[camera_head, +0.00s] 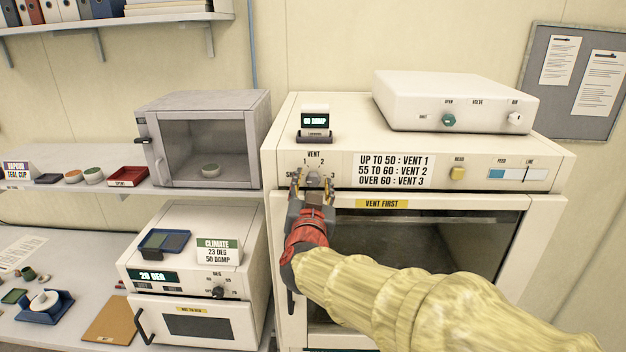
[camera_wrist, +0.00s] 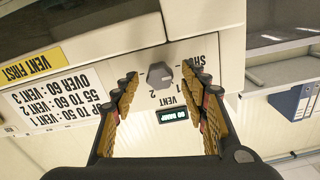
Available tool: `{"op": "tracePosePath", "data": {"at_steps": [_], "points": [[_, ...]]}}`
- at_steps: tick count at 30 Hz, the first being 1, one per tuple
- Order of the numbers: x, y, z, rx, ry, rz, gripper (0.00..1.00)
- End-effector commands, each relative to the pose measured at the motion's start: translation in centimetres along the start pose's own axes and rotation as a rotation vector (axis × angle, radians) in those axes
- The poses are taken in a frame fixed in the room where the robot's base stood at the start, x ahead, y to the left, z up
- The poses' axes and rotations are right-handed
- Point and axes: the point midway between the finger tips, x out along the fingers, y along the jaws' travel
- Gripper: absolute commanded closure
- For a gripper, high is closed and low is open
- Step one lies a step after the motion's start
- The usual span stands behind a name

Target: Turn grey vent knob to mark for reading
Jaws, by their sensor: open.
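The grey vent knob (camera_head: 313,179) is on the front panel of the cream oven, under the word VENT, with marks 1 and 2 above it. It also shows in the wrist view (camera_wrist: 159,75), upside down. My gripper (camera_head: 313,184) is open, with one finger on each side of the knob. In the wrist view the fingertips (camera_wrist: 160,77) stand apart from it. I cannot tell where the knob points. A small display (camera_head: 315,118) on the oven top shows a DAMP reading, perhaps 60. The printed card (camera_head: 394,171) reads up to 50 vent 1, 55 to 60 vent 2, over 60 vent 3.
A yellow READ button (camera_head: 457,174) and a FEED slider (camera_head: 516,174) are right of the card. A VENT FIRST label (camera_head: 381,204) is on the oven below. A white box (camera_head: 455,100) with a teal knob sits on top. A grey cabinet (camera_head: 207,140) stands at left.

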Motion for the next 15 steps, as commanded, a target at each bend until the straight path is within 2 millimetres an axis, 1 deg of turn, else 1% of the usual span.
{"op": "tracePosePath", "data": {"at_steps": [3,11,15], "points": [[0.68,0.03,-0.05,0.0,0.001,0.0,0.56],[0.81,0.01,0.01,0.001,0.0,-0.001,0.56],[0.8,0.0,0.01,0.001,0.0,-0.001,0.63]]}}
